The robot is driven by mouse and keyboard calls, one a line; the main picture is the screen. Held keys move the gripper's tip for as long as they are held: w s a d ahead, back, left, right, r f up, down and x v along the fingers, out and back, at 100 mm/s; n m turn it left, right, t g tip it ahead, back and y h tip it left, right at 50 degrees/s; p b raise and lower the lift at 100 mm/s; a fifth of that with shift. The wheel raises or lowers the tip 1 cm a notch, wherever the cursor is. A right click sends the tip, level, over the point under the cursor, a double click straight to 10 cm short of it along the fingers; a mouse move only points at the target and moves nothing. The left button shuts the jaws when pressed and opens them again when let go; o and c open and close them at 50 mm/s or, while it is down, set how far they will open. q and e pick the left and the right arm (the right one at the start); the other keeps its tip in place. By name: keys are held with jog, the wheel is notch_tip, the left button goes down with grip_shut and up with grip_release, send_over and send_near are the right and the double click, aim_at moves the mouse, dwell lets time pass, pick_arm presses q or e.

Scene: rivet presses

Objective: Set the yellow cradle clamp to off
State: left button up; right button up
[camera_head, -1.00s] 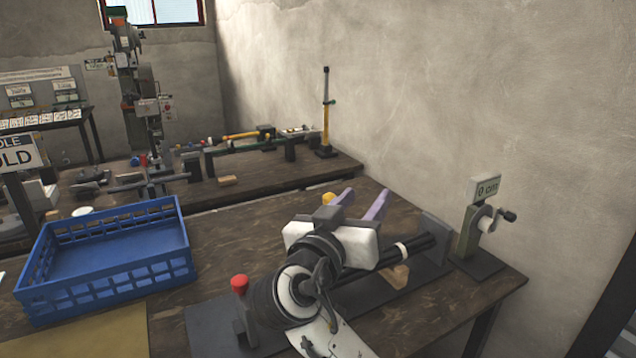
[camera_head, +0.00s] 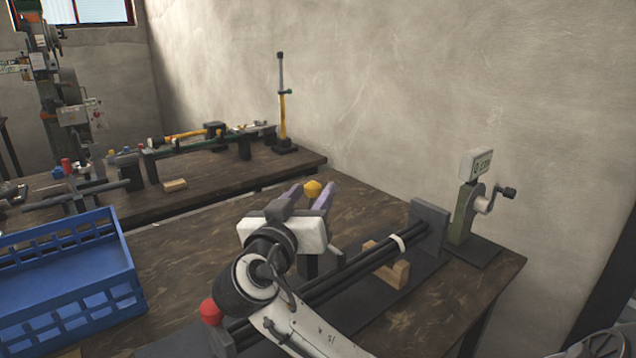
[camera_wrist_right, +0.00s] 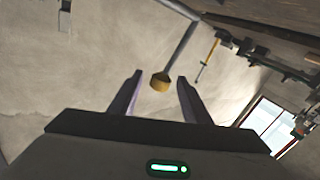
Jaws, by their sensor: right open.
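The yellow knob (camera_head: 313,188) of the cradle clamp shows just past my right gripper (camera_head: 307,200) in the head view. In the right wrist view the yellow knob (camera_wrist_right: 160,82) appears between the two purple fingertips (camera_wrist_right: 159,78), with a gap on each side. My right gripper is open and empty. A grey rod (camera_wrist_right: 181,46) runs up beyond the knob there. The gripper body hides much of the clamp in the head view, so its setting is hard to read. My left gripper is not in view.
A red knob (camera_head: 210,311) stands at the near end of dark rails (camera_head: 345,277). A wooden block (camera_head: 400,274) sits under them. A hand crank (camera_head: 483,203) with a "0 cm" sign (camera_head: 480,164) is at the right. A blue crate (camera_head: 70,270) stands left.

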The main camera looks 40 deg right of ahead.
jog(key=x, duration=0.6)
grip_shut()
